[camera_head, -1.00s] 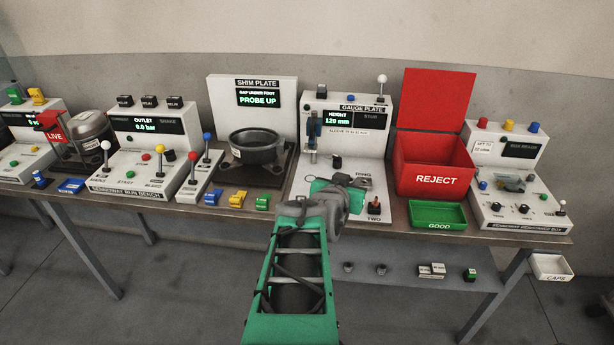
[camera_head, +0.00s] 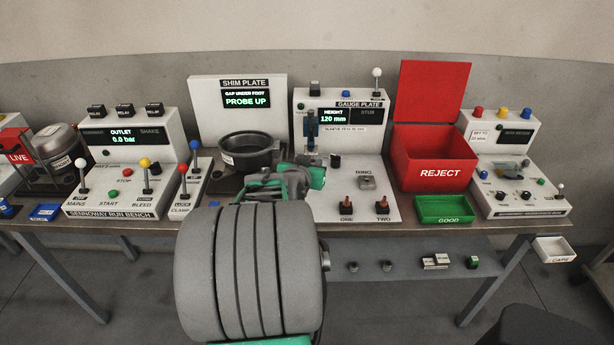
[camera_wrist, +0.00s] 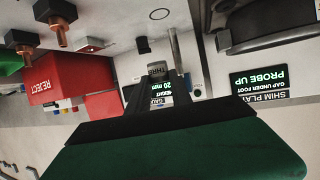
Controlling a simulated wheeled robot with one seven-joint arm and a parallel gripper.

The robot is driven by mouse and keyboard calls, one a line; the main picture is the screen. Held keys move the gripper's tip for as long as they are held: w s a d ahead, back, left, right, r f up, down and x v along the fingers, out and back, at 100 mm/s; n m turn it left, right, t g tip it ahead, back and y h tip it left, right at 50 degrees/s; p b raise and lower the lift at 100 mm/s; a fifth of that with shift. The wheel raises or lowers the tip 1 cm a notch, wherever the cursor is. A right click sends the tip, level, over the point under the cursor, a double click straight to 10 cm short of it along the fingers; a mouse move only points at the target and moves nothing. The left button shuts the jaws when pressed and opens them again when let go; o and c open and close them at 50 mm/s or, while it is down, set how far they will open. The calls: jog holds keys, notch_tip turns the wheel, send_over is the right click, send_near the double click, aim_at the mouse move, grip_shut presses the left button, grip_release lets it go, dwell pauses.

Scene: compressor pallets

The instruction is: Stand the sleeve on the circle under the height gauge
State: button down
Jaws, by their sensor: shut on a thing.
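My gripper (camera_head: 312,176) is low over the left part of the gauge plate (camera_head: 380,206), near the height gauge (camera_head: 311,130). It is shut on the sleeve, which the head view hides. A small ringed circle (camera_wrist: 158,13) shows on the white plate in that view. The gauge display reads 120 mm.
A dark short cylinder (camera_head: 336,160) stands right of the gauge. The ring block (camera_head: 367,183) and two copper-topped pegs (camera_head: 382,206) are farther right. The red reject bin (camera_head: 432,160) and green tray (camera_head: 443,209) are beyond. A dark pot (camera_head: 249,152) stands left.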

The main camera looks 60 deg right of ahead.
jog(key=w+d+f, duration=0.1)
jog(key=f, duration=0.1)
jog(key=w+d+f, duration=0.1)
jog(key=d+f, duration=0.1)
jog(key=w+d+f, duration=0.1)
jog(key=f, duration=0.1)
jog(key=shift+d, duration=0.4)
jog(key=f, duration=0.3)
jog(key=shift+w+d+f, duration=0.1)
jog(key=shift+d+f, duration=0.1)
jog(key=shift+d, duration=0.05)
jog(key=shift+f, duration=0.2)
jog(key=c, duration=1.1)
grip_release()
jog(key=shift+c, duration=0.2)
jog(key=shift+r, duration=0.1)
